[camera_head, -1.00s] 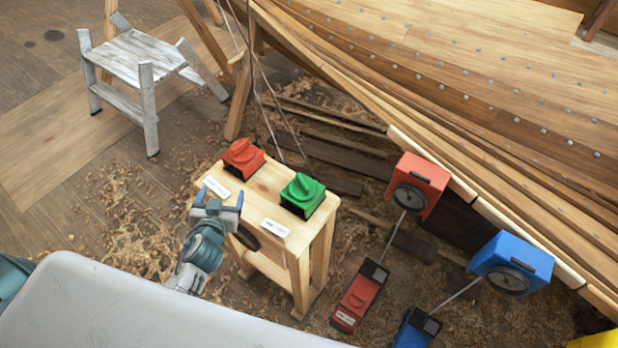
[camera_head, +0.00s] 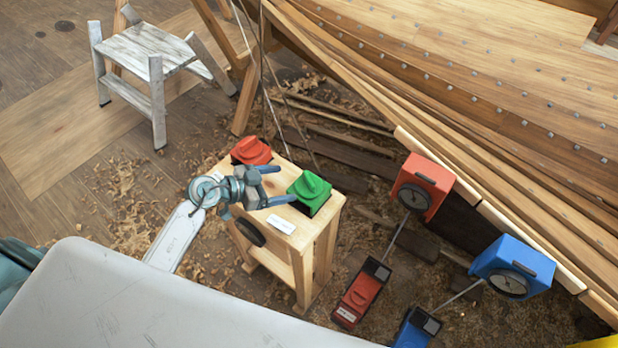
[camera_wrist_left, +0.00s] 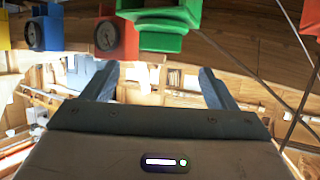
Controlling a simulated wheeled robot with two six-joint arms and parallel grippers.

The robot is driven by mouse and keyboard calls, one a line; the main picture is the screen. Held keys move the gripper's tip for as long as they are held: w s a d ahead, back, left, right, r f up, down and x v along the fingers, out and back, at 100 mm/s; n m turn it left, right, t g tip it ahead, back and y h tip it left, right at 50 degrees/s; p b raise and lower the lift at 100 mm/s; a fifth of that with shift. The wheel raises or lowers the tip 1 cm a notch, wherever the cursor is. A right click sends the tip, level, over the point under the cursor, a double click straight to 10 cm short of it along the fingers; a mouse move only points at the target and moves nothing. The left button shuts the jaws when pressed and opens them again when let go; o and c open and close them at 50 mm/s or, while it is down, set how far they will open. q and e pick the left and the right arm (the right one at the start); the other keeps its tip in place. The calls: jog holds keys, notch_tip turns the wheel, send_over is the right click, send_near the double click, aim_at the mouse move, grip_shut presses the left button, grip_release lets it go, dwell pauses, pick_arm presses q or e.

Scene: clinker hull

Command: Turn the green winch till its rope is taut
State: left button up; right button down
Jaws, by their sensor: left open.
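The green winch (camera_head: 311,190) sits on the right part of a wooden stand (camera_head: 302,238), with a raised grip on top. It also shows at the top of the left wrist view (camera_wrist_left: 162,28). My left gripper (camera_head: 285,185) is open and empty over the stand, just left of the green winch, its fingers pointing at it. In the left wrist view its fingers (camera_wrist_left: 158,80) are wide apart with nothing between them. Thin ropes (camera_head: 285,115) run upward behind the winches; I cannot tell how taut the green winch's rope is. My right gripper is not in view.
A red winch (camera_head: 251,151) sits behind my left gripper on the same stand. A white label (camera_head: 281,224) lies in front of the green winch. Red (camera_head: 421,187) and blue (camera_head: 511,264) gauge boxes stand right, by the hull (camera_head: 470,85). A step stool (camera_head: 150,60) stands far left.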

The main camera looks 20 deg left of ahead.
aim_at(307, 180)
pick_arm(q)
jog(key=p+x, duration=0.1)
jog(key=x, duration=0.7)
jog(key=shift+w+d, duration=0.2)
jog(key=shift+w, duration=0.05)
jog(key=shift+w+d+f+p, duration=0.2)
jog(key=shift+w+d+p, duration=0.05)
jog(key=shift+d+p, duration=0.05)
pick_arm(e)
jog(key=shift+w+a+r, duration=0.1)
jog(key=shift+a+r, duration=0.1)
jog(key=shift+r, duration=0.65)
pick_arm(q)
jog(key=c, duration=1)
